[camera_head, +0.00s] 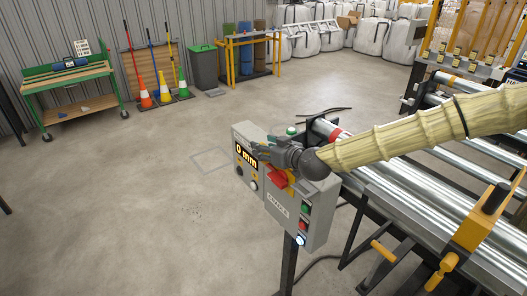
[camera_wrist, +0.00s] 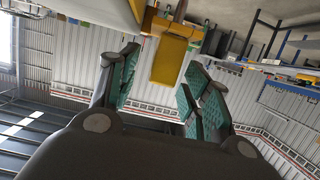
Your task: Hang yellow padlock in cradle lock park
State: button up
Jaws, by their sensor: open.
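A yellow block (camera_wrist: 169,62), which looks like the padlock body, shows in the wrist view beyond and between my finger pads. My gripper (camera_wrist: 158,92) is open, with green pads on both sides and a gap to the block in the picture. In the head view my gripper (camera_head: 262,153) is at the upper front of the grey control box labelled CRADLE (camera_head: 277,206). A small yellow part (camera_head: 291,178) and a red part (camera_head: 277,177) show just below it. I cannot tell the padlock from the box's yellow fitting there. The lock park and shackle are not clear.
The box stands on a post beside a roller conveyor (camera_head: 400,205) with yellow clamp parts (camera_head: 480,222). The box carries a "0 mm" display (camera_head: 246,156) and coloured buttons (camera_head: 303,225). Open floor (camera_head: 150,200) lies to the left. A green workbench (camera_head: 68,83) and cones (camera_head: 163,90) stand far behind.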

jog(key=c, duration=1)
grip_shut()
jog(key=shift+r, duration=0.2)
